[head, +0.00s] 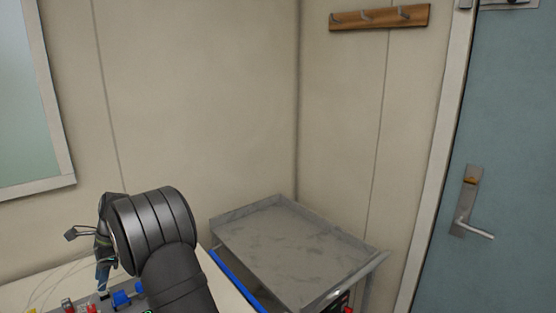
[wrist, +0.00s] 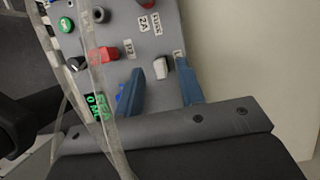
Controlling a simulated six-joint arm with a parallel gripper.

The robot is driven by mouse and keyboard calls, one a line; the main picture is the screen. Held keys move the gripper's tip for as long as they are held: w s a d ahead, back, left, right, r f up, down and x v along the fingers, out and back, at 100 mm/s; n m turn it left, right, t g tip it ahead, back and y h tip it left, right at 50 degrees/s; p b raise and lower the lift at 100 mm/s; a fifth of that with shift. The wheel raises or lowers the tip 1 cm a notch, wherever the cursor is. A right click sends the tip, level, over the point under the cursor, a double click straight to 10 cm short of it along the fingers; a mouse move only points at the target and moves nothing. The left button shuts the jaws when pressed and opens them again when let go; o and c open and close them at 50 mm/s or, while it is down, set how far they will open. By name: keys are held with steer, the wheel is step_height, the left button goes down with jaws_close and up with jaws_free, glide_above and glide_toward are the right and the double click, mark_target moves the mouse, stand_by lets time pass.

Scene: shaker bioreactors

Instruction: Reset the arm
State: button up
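My gripper (wrist: 160,67) shows in the wrist view as two blue fingers held apart, with nothing gripped between them. A pale grey knob or switch (wrist: 160,68) on the grey control panel (wrist: 125,15) appears in the gap between the fingertips; how far off it is cannot be told. In the head view my arm reaches in at the lower left, and my gripper (head: 103,272) hangs beside the dark wrist, pointing down near the panel. Its fingers are small and partly hidden there.
The panel carries a green button (wrist: 66,25), red knobs (wrist: 103,57) and a lit green display (wrist: 97,105). Clear tubing (wrist: 97,85) crosses close to the wrist camera. A bare metal tray (head: 290,250) stands right of my arm. A door (head: 510,150) is at the right.

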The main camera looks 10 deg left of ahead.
steer(key=shift+x, duration=1.45)
steer(key=shift+r, duration=0.1)
steer(key=v, duration=1.7)
steer(key=x, duration=1.6)
steer(key=shift+f, duration=0.25)
steer(key=shift+s+a, duration=0.1)
steer(key=shift+a, duration=0.1)
steer(key=shift+d+r, duration=0.1)
steer(key=shift+r, duration=2.6)
steer(key=shift+c, duration=0.4)
